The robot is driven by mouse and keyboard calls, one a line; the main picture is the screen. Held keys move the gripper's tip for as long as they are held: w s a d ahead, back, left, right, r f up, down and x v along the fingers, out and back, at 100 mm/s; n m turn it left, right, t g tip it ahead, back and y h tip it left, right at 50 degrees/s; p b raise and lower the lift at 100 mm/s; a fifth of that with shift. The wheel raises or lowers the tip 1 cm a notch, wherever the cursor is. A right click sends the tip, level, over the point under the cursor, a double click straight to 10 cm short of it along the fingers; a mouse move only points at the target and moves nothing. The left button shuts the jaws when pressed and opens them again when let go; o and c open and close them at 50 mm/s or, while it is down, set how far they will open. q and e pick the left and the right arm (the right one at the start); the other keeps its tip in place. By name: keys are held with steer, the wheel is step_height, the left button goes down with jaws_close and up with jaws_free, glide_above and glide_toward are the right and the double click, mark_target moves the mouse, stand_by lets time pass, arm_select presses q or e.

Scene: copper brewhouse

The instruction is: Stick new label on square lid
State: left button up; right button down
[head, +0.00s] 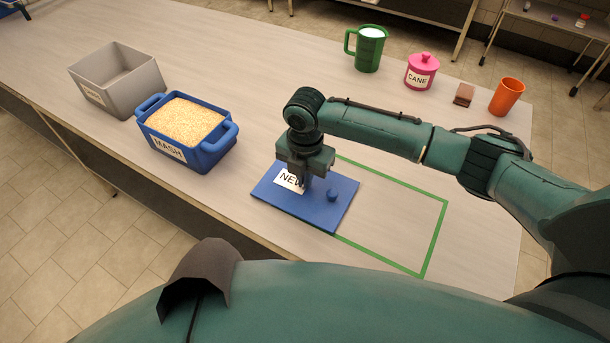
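The square lid (333,213) is a flat blue plate with a small round knob, lying on the table in front of me. A white label reading "NEW" (287,180) is at the lid's left half, its right end partly hidden by my gripper. I cannot tell whether the label lies flat on the lid or is just above it. My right gripper (304,186) points down over the lid, its fingertips at the label's right end. The finger gap is hidden, so its grip cannot be made out. My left gripper is not in view.
A green outline (434,240) on the table runs right of the lid. A blue "MASH" tub of grain (207,150) and an empty grey bin (112,99) stand left. A green mug (369,50), pink "CANE" jar (421,74), brown block (464,95) and orange cup (506,97) stand behind.

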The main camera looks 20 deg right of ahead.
steer(key=c, duration=2.1)
jaws_free()
steer(key=shift+f, duration=0.15)
steer(key=o, duration=0.5)
step_height(320, 180, up, 13)
steer(key=shift+r+b, duration=0.15)
steer(key=shift+b, duration=0.15)
